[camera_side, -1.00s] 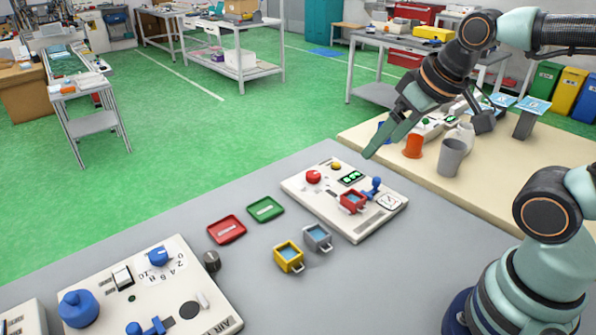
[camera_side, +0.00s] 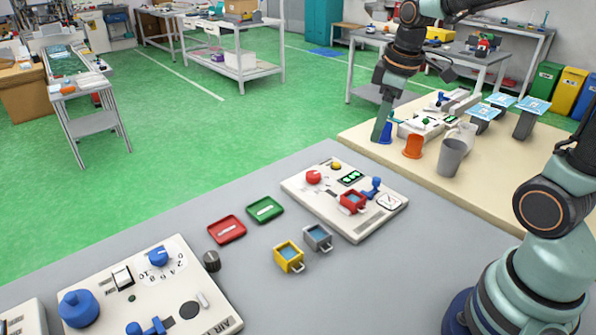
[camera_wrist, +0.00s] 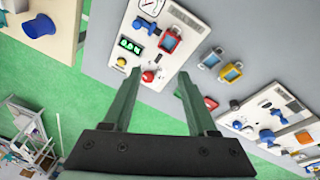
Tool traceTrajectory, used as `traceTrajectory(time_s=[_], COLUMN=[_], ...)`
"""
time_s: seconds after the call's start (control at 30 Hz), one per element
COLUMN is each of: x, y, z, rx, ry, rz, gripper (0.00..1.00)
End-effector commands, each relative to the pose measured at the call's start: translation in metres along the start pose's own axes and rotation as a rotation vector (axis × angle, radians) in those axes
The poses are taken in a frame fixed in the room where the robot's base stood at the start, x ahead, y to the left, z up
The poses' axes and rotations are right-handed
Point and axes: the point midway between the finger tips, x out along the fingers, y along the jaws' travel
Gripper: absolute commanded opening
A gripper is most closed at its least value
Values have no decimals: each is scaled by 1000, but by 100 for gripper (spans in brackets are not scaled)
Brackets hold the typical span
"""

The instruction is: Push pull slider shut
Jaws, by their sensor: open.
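No part is labelled as the pull slider, so I cannot tell which one it is. The middle panel (camera_side: 322,193) carries a red knob, a yellow button, a green display, a blue lever (camera_side: 372,187) and a red open box with a handle (camera_side: 352,201). The red box also shows in the wrist view (camera_wrist: 170,41). The near left panel (camera_side: 105,308) has blue knobs and a blue handle (camera_side: 152,328) at its lower edge, partly cut off. My gripper (camera_side: 381,130) is raised beyond the middle panel. In the wrist view my gripper (camera_wrist: 159,74) is open and empty.
Yellow (camera_side: 288,257) and grey (camera_side: 317,238) open boxes stand on the grey table. Red (camera_side: 227,229) and green (camera_side: 265,209) trays lie beside them. Orange (camera_side: 413,146) and grey (camera_side: 451,157) cups stand on the beige table. A dark knob (camera_side: 211,261) stands beside the left panel.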

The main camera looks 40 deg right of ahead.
Motion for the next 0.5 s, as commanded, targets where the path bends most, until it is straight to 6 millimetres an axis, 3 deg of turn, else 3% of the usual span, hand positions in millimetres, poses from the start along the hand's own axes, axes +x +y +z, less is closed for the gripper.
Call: traceTrajectory(time_s=[0.23, 0.5], x=[47, 76], y=[53, 77], z=[5, 14], rx=[-216, -338], ry=[-111, -147], rz=[-95, -157], gripper=[58, 58])
